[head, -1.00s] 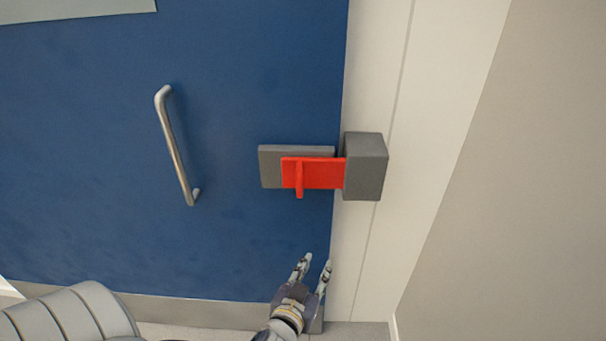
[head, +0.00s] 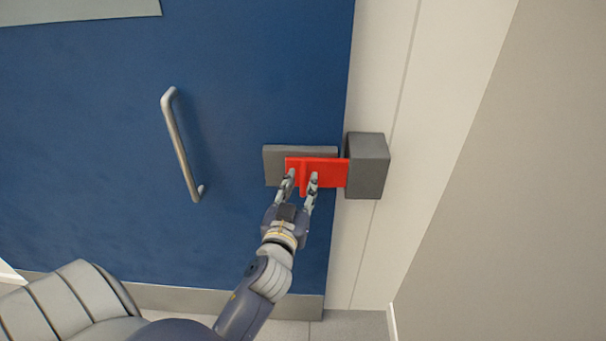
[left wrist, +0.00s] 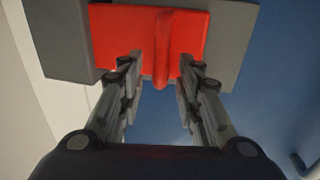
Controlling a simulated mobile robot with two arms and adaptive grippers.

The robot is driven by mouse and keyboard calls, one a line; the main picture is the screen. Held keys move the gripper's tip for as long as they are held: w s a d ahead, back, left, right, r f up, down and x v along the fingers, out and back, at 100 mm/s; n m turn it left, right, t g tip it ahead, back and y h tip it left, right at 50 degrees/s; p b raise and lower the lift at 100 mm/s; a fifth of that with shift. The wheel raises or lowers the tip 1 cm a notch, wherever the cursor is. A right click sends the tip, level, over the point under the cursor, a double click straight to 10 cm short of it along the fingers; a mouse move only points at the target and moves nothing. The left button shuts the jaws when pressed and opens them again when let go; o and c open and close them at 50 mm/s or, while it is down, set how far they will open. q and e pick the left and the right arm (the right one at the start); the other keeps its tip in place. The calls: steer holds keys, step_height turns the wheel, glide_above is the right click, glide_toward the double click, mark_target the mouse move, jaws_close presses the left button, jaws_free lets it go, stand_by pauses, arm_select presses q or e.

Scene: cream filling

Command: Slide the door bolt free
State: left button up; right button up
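The red door bolt (head: 330,172) lies across a grey plate (head: 275,160) on the blue door, its right end at the grey keeper block (head: 366,165) on the frame. A red upright tab stands on the bolt. My left gripper (head: 302,175) is open, with one finger on each side of the tab. In the left wrist view the red tab (left wrist: 163,50) sits between the two spread fingers (left wrist: 160,65), with gaps on both sides. My right gripper does not show.
The blue door (head: 100,190) carries a silver bar handle (head: 180,145) left of the bolt. A pale door frame (head: 370,80) and a beige wall (head: 500,200) are on the right. The door around the bolt is clear.

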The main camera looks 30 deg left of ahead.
arm_select(q)
steer(key=shift+x, duration=0.9)
steer(key=shift+w+a, duration=0.1)
steer(key=shift+w, duration=0.05)
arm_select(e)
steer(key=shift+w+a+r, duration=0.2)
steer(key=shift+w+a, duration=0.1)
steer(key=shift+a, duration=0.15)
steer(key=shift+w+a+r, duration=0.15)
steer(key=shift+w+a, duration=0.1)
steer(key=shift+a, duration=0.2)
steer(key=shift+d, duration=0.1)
